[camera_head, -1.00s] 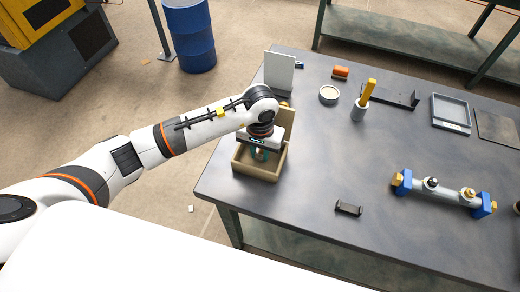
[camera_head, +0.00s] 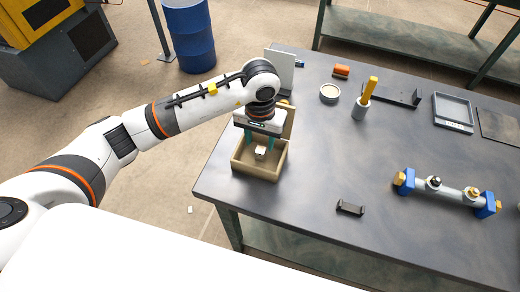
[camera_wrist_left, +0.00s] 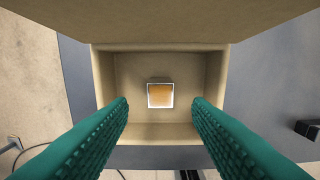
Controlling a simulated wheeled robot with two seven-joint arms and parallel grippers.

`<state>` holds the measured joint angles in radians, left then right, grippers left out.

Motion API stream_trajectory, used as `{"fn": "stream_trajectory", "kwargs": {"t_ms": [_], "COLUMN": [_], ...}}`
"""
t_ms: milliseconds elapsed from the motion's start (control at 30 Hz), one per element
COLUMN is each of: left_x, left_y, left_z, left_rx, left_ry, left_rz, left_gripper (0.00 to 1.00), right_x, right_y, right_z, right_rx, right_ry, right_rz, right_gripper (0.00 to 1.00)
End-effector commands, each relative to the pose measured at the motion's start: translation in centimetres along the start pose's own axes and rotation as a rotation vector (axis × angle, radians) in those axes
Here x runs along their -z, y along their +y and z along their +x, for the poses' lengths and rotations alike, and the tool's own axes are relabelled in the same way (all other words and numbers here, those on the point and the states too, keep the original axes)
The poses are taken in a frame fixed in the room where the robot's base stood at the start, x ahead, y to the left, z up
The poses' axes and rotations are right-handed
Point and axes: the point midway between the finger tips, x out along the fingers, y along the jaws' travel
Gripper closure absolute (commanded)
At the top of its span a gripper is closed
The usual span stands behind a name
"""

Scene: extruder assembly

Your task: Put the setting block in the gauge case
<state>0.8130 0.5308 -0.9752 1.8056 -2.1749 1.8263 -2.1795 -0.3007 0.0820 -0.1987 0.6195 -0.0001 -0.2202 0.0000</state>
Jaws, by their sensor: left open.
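The setting block (camera_head: 260,152) is a small pale cube lying inside the gauge case (camera_head: 256,171), an open tan box at the table's left edge. In the left wrist view the block (camera_wrist_left: 160,95) rests on the floor of the case (camera_wrist_left: 212,85), near its middle, with an orange-tinted top. My left gripper (camera_head: 258,140) is above the case, pointing down. Its green fingers (camera_wrist_left: 160,125) are spread wide on either side of the block, apart from it and empty. The right gripper is not in view.
A white upright panel (camera_head: 279,72) stands behind the case. A dark bracket (camera_head: 350,208) lies to the right. A grey cup with a yellow handle (camera_head: 363,103), a round dish (camera_head: 329,93) and a blue-ended tube assembly (camera_head: 445,190) stand farther right. The table between is clear.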

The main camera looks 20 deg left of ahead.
Motion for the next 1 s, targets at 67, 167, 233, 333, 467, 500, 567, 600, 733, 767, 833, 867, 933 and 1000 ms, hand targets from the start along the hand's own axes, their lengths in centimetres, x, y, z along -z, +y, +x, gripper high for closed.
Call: {"fn": "stream_trajectory", "kwargs": {"t_ms": [67, 167, 233, 333, 467, 500, 567, 600, 733, 767, 833, 867, 933, 1000], "left_x": [-0.2, -0.1, -0.1, -0.1, 0.0, 0.0, 0.0, 0.0, 0.0, 0.0, 0.0, 0.0, 0.0, 0.0], "left_y": [0.1, 0.0, 0.0, 0.0, 0.0, 0.0, 0.0, 0.0, 0.0, 0.0, 0.0, 0.0, 0.0, 0.0], "left_z": [-1.6, -3.5, -4.7, -5.8, -6.5, -6.6, -6.7, -6.7, -6.7, -6.7, -6.7, -6.7, -6.7, -6.7], "left_rx": [-0.001, 0.000, -0.001, -0.001, 0.000, -0.001, -0.001, -0.001, -0.001, -0.001, -0.001, -0.001, -0.001, -0.001], "left_ry": [-0.007, -0.005, -0.004, -0.002, 0.000, 0.001, 0.001, 0.001, 0.001, 0.001, 0.001, 0.001, 0.001, 0.001], "left_rz": [0.001, 0.001, 0.001, 0.000, 0.001, 0.001, 0.000, 0.000, 0.000, 0.000, 0.000, 0.000, 0.000, 0.000], "left_gripper": [0.55, 0.55, 0.55, 0.55, 0.55, 0.55, 0.55, 0.55, 0.55, 0.55, 0.55, 0.55, 0.55, 0.55], "right_x": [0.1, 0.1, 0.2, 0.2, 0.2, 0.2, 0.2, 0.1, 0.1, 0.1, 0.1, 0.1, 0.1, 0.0], "right_y": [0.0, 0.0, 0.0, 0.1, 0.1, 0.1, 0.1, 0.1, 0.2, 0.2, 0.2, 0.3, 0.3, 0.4], "right_z": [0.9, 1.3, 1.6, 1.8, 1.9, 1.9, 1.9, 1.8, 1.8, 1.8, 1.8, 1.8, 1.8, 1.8], "right_rx": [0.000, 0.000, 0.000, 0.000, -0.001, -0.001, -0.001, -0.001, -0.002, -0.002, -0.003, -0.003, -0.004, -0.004], "right_ry": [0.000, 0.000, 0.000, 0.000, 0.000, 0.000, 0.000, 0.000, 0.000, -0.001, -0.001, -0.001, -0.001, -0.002], "right_rz": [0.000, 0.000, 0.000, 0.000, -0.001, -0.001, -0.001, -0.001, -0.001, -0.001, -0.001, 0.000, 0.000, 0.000], "right_gripper": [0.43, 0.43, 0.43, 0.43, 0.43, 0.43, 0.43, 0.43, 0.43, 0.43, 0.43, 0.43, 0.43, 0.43]}}
